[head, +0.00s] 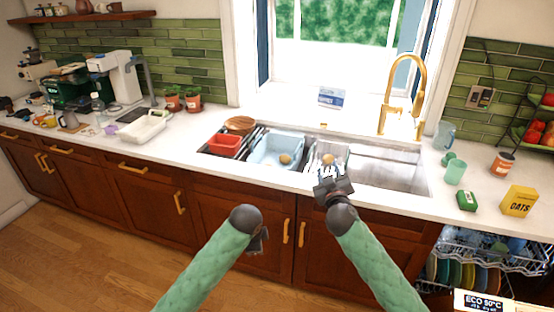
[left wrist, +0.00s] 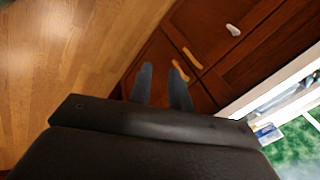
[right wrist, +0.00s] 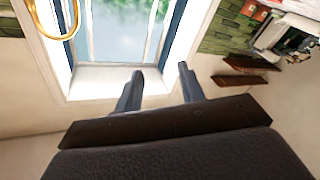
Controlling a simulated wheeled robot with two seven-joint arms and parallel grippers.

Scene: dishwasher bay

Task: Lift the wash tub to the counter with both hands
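The wash tub looks to be the light blue tub (head: 262,158) set in the sink, with a small tan item (head: 285,159) inside. My left gripper (head: 263,238) is low in front of the cabinet doors, below the tub, and partly hidden by my arm. Its fingers (left wrist: 162,78) are apart and empty in the left wrist view.
The gold faucet (head: 404,90) rises behind the sink. The white counter (head: 190,140) has clear room left of the sink. The dishwasher rack (head: 480,245) is pulled out at right.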

